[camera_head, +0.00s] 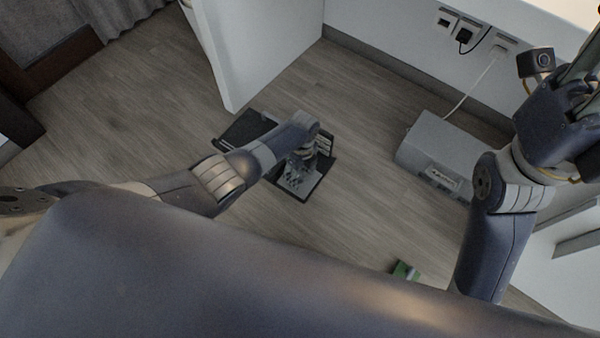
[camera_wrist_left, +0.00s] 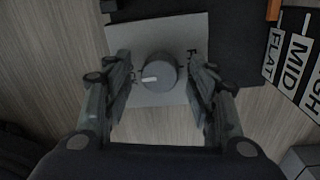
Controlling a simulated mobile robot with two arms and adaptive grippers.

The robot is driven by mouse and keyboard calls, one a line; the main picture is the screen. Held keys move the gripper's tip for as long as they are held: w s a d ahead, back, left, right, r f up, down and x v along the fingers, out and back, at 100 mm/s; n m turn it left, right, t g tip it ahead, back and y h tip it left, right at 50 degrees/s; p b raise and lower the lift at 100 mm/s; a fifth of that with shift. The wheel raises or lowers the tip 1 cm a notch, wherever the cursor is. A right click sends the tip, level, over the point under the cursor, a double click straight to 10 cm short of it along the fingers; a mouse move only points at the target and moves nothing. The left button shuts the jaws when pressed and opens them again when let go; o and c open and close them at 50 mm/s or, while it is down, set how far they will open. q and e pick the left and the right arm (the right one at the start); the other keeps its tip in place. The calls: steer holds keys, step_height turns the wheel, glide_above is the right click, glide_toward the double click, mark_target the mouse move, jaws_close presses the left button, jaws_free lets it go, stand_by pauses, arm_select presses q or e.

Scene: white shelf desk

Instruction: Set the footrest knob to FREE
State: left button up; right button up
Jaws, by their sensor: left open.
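The footrest (camera_head: 245,128) is a dark flat unit on the floor in the middle of the head view. In the left wrist view, its round grey knob (camera_wrist_left: 160,68) sits on a light grey plate (camera_wrist_left: 140,36). The knob's white pointer mark (camera_wrist_left: 150,79) points left in that view. A letter F shows at the plate's right, partly hidden by a finger; lettering at the left is too covered to read. My left gripper (camera_head: 298,172) is over the plate, its open fingers (camera_wrist_left: 159,82) on either side of the knob, with gaps visible. My right gripper (camera_head: 580,95) is raised at the right edge, partly cut off.
White labels reading FLAT, MID and a cut-off third (camera_wrist_left: 290,65) lie right of the plate, near an orange marker (camera_wrist_left: 273,10). A grey box (camera_head: 440,150) with a cable stands by the wall. A white panel (camera_head: 250,45) stands behind the footrest. A small green object (camera_head: 405,270) lies on open floor.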

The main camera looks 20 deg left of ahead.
arm_select(q)
steer(key=shift+c, duration=0.2)
steer(key=c, duration=1)
